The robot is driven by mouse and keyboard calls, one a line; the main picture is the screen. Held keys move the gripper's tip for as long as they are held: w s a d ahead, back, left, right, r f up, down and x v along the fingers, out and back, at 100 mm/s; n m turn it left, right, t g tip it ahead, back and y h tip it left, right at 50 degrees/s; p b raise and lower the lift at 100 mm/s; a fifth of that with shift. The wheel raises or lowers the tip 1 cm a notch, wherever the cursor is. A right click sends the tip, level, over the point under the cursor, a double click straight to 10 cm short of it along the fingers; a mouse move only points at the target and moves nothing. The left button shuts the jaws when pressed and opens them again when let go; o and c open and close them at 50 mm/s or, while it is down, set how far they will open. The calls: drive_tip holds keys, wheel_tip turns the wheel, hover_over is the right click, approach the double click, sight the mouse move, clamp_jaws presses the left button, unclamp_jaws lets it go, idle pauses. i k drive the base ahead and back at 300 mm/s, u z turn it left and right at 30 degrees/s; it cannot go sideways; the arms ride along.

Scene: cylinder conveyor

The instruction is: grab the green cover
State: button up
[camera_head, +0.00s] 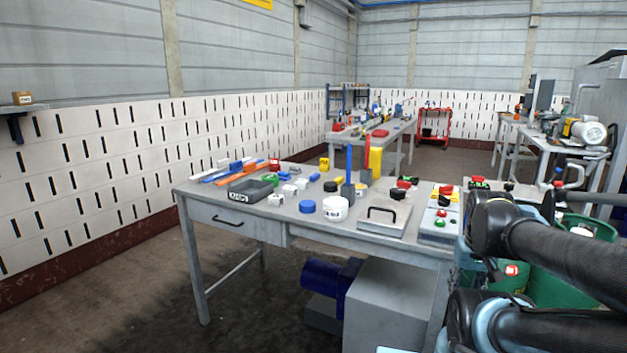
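A small green round piece (270,180), which looks like the green cover, lies on the grey workbench (205,191) toward its back left, behind a dark grey tray (251,191). It is small in the picture, so its exact shape is hard to tell. Dark links of my arm fill the lower right, well to the right of the green piece. My gripper does not show, so its state is hidden.
Near the green piece are a red piece (274,165), orange and blue bars, and several small white parts. A white jar (335,208), a blue cap (307,206), a metal box (384,219) and a button panel (440,216) stand nearer. Green drums (563,285) stand right.

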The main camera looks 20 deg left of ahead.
sight(272, 178)
drive_tip(key=z, duration=2.05)
drive_tip(key=k, duration=1.75)
drive_tip(key=u, duration=1.95)
drive_tip(key=i, duration=0.85)
